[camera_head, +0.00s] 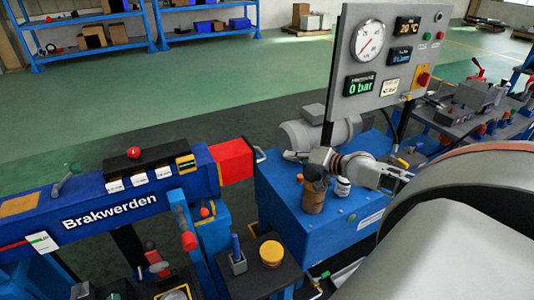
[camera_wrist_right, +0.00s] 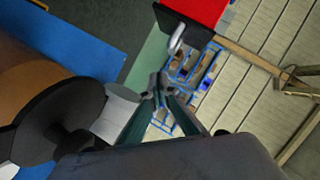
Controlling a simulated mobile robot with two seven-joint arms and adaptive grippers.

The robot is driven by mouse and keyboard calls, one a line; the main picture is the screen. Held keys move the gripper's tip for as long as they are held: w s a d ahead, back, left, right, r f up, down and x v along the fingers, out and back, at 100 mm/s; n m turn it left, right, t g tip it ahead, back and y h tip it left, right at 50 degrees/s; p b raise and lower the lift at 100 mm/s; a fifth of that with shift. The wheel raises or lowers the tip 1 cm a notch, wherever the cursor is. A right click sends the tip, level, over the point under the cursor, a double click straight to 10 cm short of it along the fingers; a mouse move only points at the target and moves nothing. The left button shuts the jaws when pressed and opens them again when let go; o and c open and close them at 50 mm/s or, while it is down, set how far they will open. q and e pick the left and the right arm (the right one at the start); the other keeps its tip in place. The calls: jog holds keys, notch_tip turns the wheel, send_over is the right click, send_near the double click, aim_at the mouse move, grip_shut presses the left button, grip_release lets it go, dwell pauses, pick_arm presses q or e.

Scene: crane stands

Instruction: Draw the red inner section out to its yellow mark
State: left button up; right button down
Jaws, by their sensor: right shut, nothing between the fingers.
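The red inner section (camera_head: 235,160) sticks a short way out of the right end of the blue boom (camera_head: 110,200). A pale handle (camera_head: 260,156) is on its outer end. A thin yellow line shows where red meets blue; I cannot tell if it is the mark. My right gripper (camera_head: 289,155) is shut and empty, a little right of the handle and apart from it. In the right wrist view the shut fingertips (camera_wrist_right: 160,82) lie below the handle (camera_wrist_right: 177,40) and the red section (camera_wrist_right: 192,12). My left gripper is not in view.
A blue tank unit (camera_head: 290,205) with a grey motor (camera_head: 325,132) stands below and behind my right gripper. A gauge panel (camera_head: 385,60) rises behind it. A dark small table (camera_head: 258,280) holds a yellow-lidded jar (camera_head: 271,253). Green floor beyond the boom is clear.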

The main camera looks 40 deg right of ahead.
jog(key=w+d+n+g+b, duration=0.2)
jog(key=d+g+b, duration=0.15)
jog(key=d, duration=0.25)
jog(key=n+g+y+b, duration=0.3)
jog(key=n+g+b, duration=0.25)
jog(key=b, duration=0.25)
send_near(258, 149)
jog(key=shift+n, duration=0.25)
jog(key=a+f, duration=0.1)
jog(key=w+a+f+b, duration=0.1)
jog(key=a+f, duration=0.1)
jog(key=w+a+f+b, duration=0.1)
jog(key=f, duration=0.1)
jog(key=shift+a+f, duration=0.25)
jog(key=shift+a, duration=0.15)
jog(key=shift+w+a+f+b, duration=0.3)
jog(key=shift+f+b, duration=0.05)
jog(key=shift+f, duration=0.05)
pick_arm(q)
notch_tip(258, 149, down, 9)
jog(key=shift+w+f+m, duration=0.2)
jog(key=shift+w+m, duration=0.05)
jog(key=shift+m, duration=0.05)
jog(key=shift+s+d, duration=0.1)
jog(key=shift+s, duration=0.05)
